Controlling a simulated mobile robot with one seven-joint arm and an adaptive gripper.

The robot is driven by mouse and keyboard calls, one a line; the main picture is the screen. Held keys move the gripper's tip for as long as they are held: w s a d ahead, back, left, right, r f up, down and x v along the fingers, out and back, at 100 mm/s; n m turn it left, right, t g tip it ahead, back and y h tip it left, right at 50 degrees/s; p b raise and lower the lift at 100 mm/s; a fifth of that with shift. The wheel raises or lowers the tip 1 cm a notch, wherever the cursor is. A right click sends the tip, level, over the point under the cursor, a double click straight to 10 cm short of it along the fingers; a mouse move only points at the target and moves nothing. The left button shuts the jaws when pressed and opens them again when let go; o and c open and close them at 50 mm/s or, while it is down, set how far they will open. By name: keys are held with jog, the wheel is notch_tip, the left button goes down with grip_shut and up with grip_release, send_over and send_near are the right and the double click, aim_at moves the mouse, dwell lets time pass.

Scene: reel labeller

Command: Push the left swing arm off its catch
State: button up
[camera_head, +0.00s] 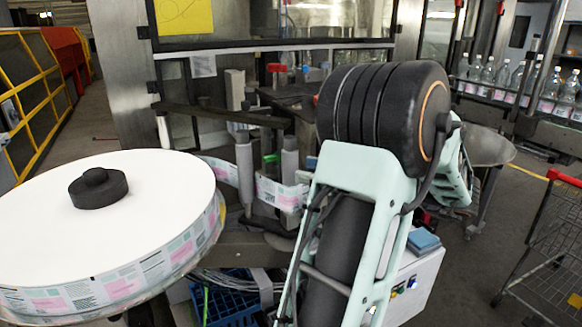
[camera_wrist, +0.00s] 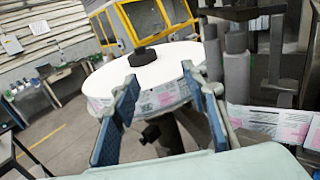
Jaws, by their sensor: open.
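A dark horizontal bar (camera_head: 222,115), which looks like the left swing arm, runs above the grey rollers behind the label reel (camera_head: 100,215). A dark bar also shows at the top right of the wrist view (camera_wrist: 245,12), above the rollers. I cannot make out its catch. My gripper (camera_wrist: 158,73) is open and empty, its two blue fingers spread, with the reel beyond and between them in the wrist view. The rollers and bar lie to the right of the fingers there. In the head view my own arm hides the gripper.
Grey upright rollers (camera_head: 244,168) guide the printed label web (camera_head: 278,194). A blue crate (camera_head: 232,298) sits below, near cables. Bottles (camera_head: 515,82) stand on a conveyor at the right, with a wire trolley (camera_head: 548,250) in front. Yellow railing (camera_head: 35,95) lines the left.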

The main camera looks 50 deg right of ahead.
jog(key=shift+v, duration=2.55)
